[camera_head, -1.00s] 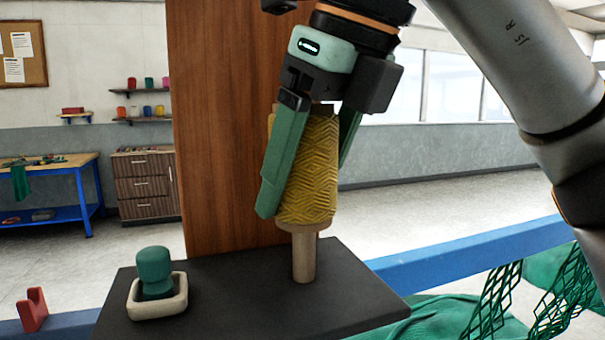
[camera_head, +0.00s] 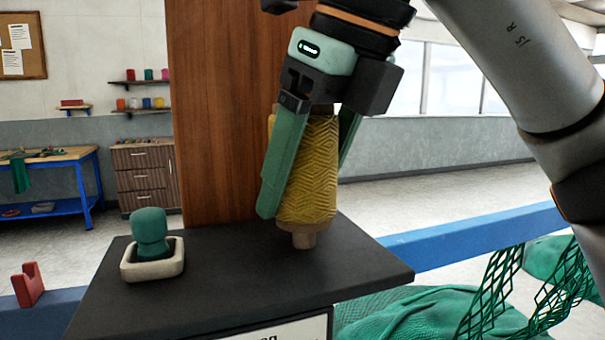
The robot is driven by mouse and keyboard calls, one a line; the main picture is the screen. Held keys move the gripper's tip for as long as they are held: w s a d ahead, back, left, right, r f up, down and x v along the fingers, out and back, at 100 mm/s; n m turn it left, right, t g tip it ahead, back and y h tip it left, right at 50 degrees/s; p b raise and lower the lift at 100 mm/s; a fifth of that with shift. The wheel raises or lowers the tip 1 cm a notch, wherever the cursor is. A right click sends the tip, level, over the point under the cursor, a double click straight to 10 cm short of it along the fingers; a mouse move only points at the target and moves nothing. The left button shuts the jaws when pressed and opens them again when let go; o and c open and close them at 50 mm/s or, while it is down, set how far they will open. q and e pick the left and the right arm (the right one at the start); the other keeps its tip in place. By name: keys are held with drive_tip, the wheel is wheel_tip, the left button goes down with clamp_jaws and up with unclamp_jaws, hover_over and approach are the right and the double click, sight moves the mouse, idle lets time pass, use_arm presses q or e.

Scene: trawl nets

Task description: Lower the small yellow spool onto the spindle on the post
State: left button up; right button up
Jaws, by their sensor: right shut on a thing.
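The yellow spool (camera_head: 308,180), a tapered cone with a zigzag winding, hangs nearly upright in my right gripper (camera_head: 302,190). The gripper comes from above, its green fingers shut on the spool's sides. The wooden spindle (camera_head: 305,239) stands on the black-topped post (camera_head: 250,285). Only a short length of it shows directly below the spool's wooden base. The rest of the spindle is hidden by the spool, and a small gap remains between spool base and black top. I cannot see the bore. My left gripper is not in view.
A green knobbed piece (camera_head: 150,235) sits in a cream tray (camera_head: 152,263) on the black top's left. A tall brown panel (camera_head: 220,120) stands behind. A blue rail (camera_head: 480,240) and green netting (camera_head: 420,315) lie at the right. A red bracket (camera_head: 28,285) is far left.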

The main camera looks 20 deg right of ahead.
drive_tip(key=shift+f+b, duration=0.65)
drive_tip(key=shift+f, duration=0.25)
drive_tip(key=o, duration=1.4)
drive_tip(key=p+v, duration=0.4)
drive_tip(key=v, duration=0.8)
drive_tip(key=shift+s+d+r+p, duration=0.15)
drive_tip(key=shift+r+p, duration=0.1)
drive_tip(key=shift+p, duration=0.15)
drive_tip(key=shift+f, duration=0.1)
